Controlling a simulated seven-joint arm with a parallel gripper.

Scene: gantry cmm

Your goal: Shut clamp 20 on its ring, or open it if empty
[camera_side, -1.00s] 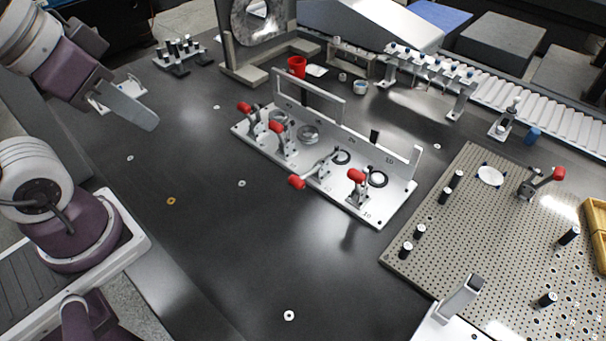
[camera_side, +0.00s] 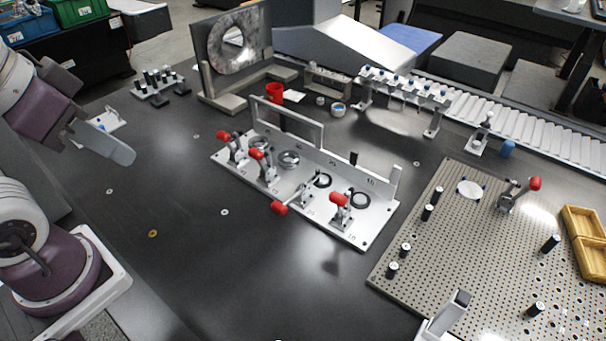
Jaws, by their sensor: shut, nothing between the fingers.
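A light metal plate (camera_side: 375,232) in the middle of the table carries a row of clamps with red handles and small number labels. The label by the third clamp from the left (camera_side: 303,194) seems to read 20, but it is small. Its red handle (camera_side: 280,208) hangs low toward the front left, while the other handles stand higher. My gripper (camera_side: 126,156), a grey paddle shape at upper left, is shut and empty, well away from the plate.
An upright frame (camera_side: 300,126) edges the plate's back. A perforated board (camera_side: 465,245) with black pegs lies at right.

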